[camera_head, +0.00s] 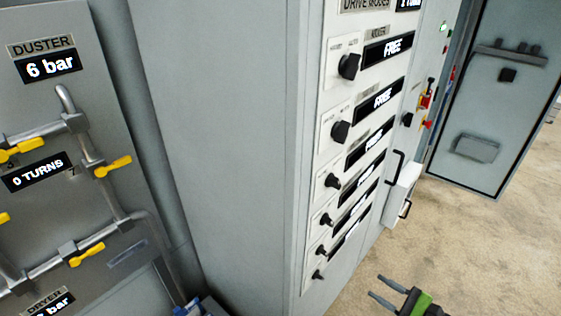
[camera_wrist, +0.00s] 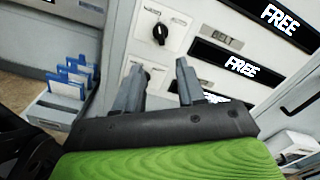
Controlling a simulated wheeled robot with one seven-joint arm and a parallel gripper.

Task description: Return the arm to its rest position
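My gripper (camera_head: 378,288) is at the bottom right of the head view, low over the floor in front of the grey cabinet (camera_head: 225,120). Its two grey fingers are apart with nothing between them. In the wrist view my gripper (camera_wrist: 160,85) shows its fingers spread, pointing toward the cabinet's panel of black knobs (camera_wrist: 160,33) and displays reading FREE. The fingers look clear of the knobs, though the exact distance cannot be told. Most of my arm is out of view.
A grey pipe panel (camera_head: 120,215) with yellow valve handles stands at the left. A cabinet door (camera_head: 500,100) stands open at the back right. A tray with blue-and-white items (camera_wrist: 70,85) shows at left in the wrist view. Bare floor (camera_head: 460,225) lies at the right.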

